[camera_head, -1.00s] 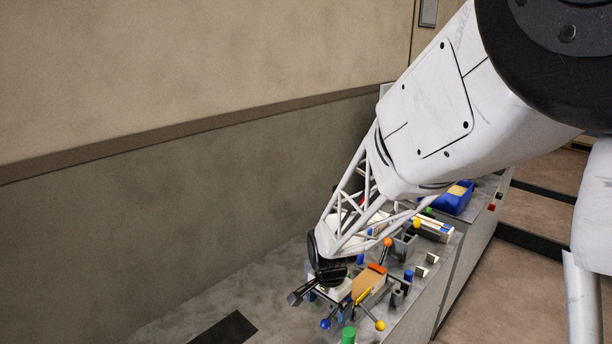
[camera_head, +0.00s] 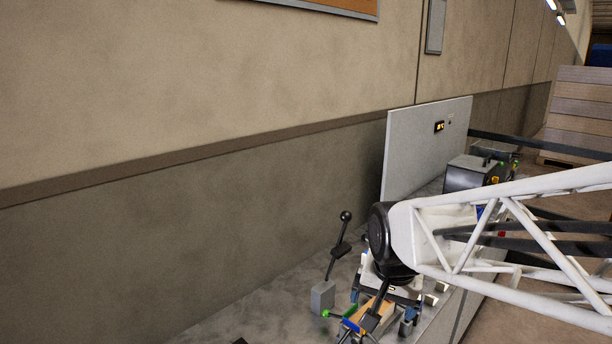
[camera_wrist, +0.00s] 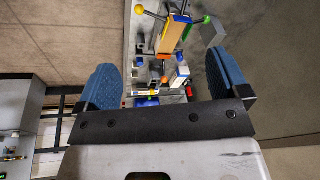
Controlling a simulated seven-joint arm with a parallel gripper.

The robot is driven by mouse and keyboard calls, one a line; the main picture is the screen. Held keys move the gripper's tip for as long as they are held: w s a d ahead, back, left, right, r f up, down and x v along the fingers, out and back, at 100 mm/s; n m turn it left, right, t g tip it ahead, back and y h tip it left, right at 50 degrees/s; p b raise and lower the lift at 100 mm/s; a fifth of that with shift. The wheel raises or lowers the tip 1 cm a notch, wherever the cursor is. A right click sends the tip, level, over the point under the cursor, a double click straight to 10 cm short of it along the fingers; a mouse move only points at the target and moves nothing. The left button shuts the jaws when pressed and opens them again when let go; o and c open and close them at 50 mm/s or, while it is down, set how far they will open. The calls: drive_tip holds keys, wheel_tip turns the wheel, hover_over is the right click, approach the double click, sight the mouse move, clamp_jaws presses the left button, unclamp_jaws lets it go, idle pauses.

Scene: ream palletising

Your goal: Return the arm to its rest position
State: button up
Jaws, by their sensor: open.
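My gripper (camera_wrist: 165,82) is open in the wrist view, with its blue-padded fingers wide apart and nothing between them. In the head view my white lattice arm comes in from the right, ending in a black wrist joint above the bench. The gripper is hard to make out there against the parts around it. In the wrist view a wooden block with an orange end (camera_wrist: 173,35) sits in a fixture on the bench, beyond the fingers. The same wooden block shows in the head view (camera_head: 383,308), partly hidden by dark parts.
The grey bench (camera_head: 290,285) runs along the wall, its left part mostly clear. A lever with a black ball knob (camera_head: 340,245) stands left of the wrist joint. An upright grey panel (camera_head: 425,145) and a grey box (camera_head: 472,174) stand farther back.

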drive_tip(key=shift+s+d+r+n+t, duration=0.65)
drive_tip(key=shift+s+d+r+n, duration=0.4)
drive_tip(key=shift+s+r, duration=2.15)
drive_tip(key=shift+s+d+r+n+t, duration=0.85)
drive_tip(key=shift+s+r, duration=1.05)
drive_tip(key=shift+s, duration=2.45)
wheel_tip(320, 180, down, 9)
drive_tip(key=w+g, duration=0.1)
drive_tip(key=g, duration=0.2)
drive_tip(key=shift+w+d+f+h, duration=0.15)
drive_tip(key=shift+w+d+h, duration=0.05)
drive_tip(key=shift+d+h, duration=0.15)
